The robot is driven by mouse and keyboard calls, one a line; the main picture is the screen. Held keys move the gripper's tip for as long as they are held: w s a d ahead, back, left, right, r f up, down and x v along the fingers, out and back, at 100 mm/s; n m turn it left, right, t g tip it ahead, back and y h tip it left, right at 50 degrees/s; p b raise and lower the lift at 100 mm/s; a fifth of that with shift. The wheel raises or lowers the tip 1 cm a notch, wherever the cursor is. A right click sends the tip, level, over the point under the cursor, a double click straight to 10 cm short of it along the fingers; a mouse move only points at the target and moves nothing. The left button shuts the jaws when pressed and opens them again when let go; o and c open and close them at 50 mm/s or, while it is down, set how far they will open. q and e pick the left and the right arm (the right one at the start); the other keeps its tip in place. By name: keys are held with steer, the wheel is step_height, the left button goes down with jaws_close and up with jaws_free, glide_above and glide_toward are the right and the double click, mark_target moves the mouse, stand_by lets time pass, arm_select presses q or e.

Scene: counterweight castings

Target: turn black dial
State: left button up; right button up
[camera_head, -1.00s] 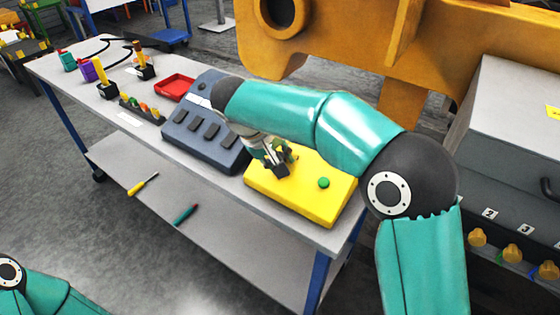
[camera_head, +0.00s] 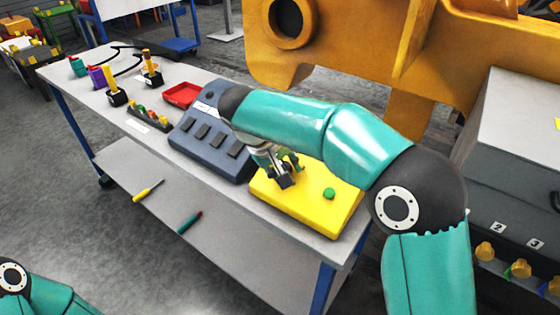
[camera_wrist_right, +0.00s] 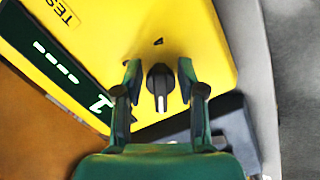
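The black dial (camera_wrist_right: 160,82) sits on the yellow box (camera_wrist_right: 195,32) in the right wrist view, its pale pointer line facing the gripper's palm. My right gripper (camera_wrist_right: 159,75) is open, with one green finger on each side of the dial and a visible gap on both sides. In the head view, the yellow box (camera_head: 318,215) lies at the right end of the workbench, with a green button (camera_head: 329,193) on top. My right gripper (camera_head: 284,172) is low over its left part and hides the dial there. My left gripper is out of view.
A grey-blue pedal-like console (camera_head: 205,140) stands left of the yellow box on the workbench (camera_head: 240,192). A red tray (camera_head: 182,94) is behind it. A large orange casting (camera_head: 350,50) rises behind, and a grey cabinet (camera_head: 510,130) stands at the right.

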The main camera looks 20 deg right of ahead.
steer(key=v, duration=1.1)
steer(key=shift+r, duration=0.25)
steer(key=shift+s+a, duration=0.1)
steer(key=shift+a, duration=0.05)
